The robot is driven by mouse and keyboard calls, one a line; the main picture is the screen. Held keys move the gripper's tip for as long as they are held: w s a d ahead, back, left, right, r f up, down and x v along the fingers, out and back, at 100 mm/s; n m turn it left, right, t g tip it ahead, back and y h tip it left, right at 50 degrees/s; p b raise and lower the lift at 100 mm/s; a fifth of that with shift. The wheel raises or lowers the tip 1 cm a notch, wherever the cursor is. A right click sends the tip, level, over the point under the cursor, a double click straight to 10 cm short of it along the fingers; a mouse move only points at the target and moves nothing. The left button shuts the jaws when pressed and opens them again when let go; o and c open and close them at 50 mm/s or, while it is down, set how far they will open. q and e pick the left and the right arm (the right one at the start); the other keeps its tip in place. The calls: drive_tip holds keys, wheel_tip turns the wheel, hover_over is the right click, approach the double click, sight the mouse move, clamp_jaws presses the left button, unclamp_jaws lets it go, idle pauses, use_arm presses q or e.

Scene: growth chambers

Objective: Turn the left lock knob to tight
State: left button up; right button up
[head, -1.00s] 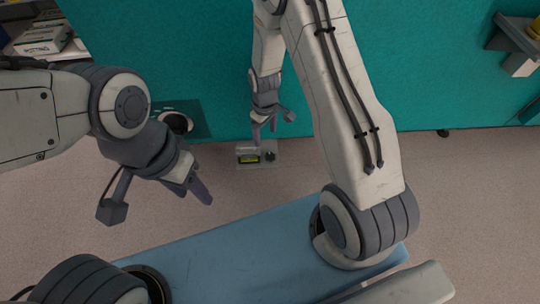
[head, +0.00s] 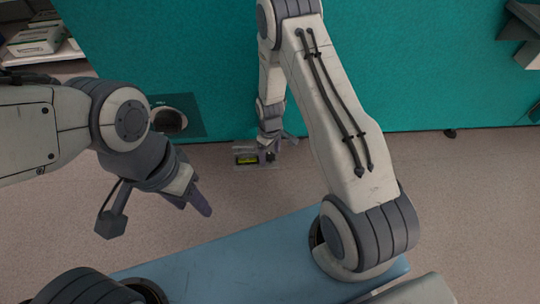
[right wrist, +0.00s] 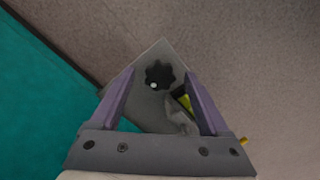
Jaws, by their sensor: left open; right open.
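A dark, lobed knob (right wrist: 160,75) with a white dot sits on a grey plate (right wrist: 150,112) in the right wrist view. The plate also shows in the head view (head: 262,167), low at the foot of the teal panel. My right gripper (right wrist: 160,82) is open, with a purple finger on each side of the knob and nothing held. I cannot tell whether the fingers touch the knob. In the head view my right gripper (head: 269,150) mostly hides the knob. My left gripper (head: 200,205) is open and empty, well to the left of the plate.
A yellow window or strip (head: 247,160) lies beside the knob on the plate. The teal panel (head: 420,70) rises behind. A dark round opening (head: 169,121) is to the left. Boxes (head: 35,42) sit on a shelf at upper left. The floor right of the plate is clear.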

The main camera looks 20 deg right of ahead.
drive_tip(key=c, duration=1.2)
drive_tip(key=shift+r+m+p, duration=0.2)
drive_tip(key=shift+m+p, duration=0.3)
drive_tip(key=shift+p, duration=0.35)
clamp_jaws()
drive_tip(key=shift+f, duration=0.2)
drive_tip(key=o, duration=1.2)
unclamp_jaws()
